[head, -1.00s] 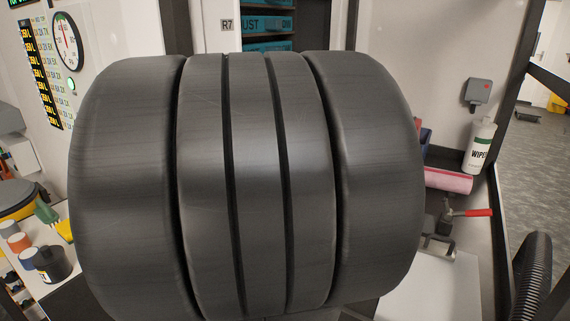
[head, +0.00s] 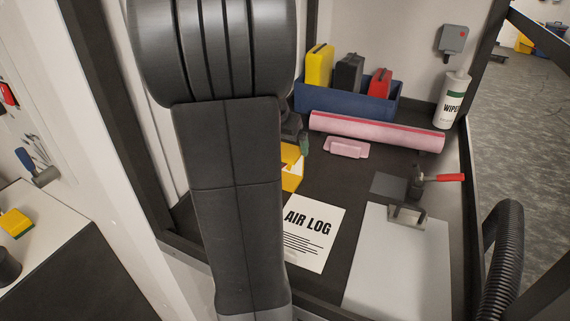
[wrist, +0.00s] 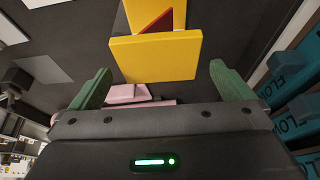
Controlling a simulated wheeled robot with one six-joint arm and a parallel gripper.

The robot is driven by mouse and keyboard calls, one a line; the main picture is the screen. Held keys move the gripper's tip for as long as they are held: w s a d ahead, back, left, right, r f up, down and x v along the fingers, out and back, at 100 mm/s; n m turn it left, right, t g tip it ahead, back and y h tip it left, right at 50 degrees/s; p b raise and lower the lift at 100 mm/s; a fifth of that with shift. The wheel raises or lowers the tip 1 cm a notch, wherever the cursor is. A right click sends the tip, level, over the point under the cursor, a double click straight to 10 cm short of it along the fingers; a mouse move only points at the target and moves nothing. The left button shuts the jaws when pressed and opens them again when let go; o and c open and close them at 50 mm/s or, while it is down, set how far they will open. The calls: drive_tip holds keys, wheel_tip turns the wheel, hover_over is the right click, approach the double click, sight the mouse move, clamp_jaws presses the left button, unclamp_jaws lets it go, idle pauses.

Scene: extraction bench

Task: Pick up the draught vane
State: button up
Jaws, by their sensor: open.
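A yellow piece with a red wedge and a white face, which I take to be the draught vane (wrist: 155,57), stands ahead of my gripper in the wrist view. In the head view its yellow part (head: 291,176) shows beside my arm, which hides the rest. My gripper (wrist: 160,70) is open, with its two green fingers apart and nothing held. The vane's yellow plate appears between and beyond the fingertips. I cannot tell how far off it is. In the head view one green fingertip (head: 304,144) shows just above the yellow part.
A pink block (head: 346,148) and pink roll (head: 377,131) lie close behind. A blue bin (head: 345,103) with folders and a wipes bottle (head: 453,100) stand at the back. An air log sheet (head: 308,233), a clipboard (head: 400,265) and a red-handled clamp (head: 442,178) are nearer. Dark frame posts edge the bench.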

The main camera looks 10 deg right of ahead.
drive_tip(key=shift+s+p+x, duration=0.2)
drive_tip(key=shift+p+x, duration=0.45)
drive_tip(key=shift+x, duration=2.2)
drive_tip(key=shift+a+f, duration=0.1)
drive_tip(key=shift+c, duration=0.2)
drive_tip(key=c, duration=1)
drive_tip(key=shift+c, duration=0.2)
wheel_tip(320, 180, up, 28)
drive_tip(key=b, duration=0.1)
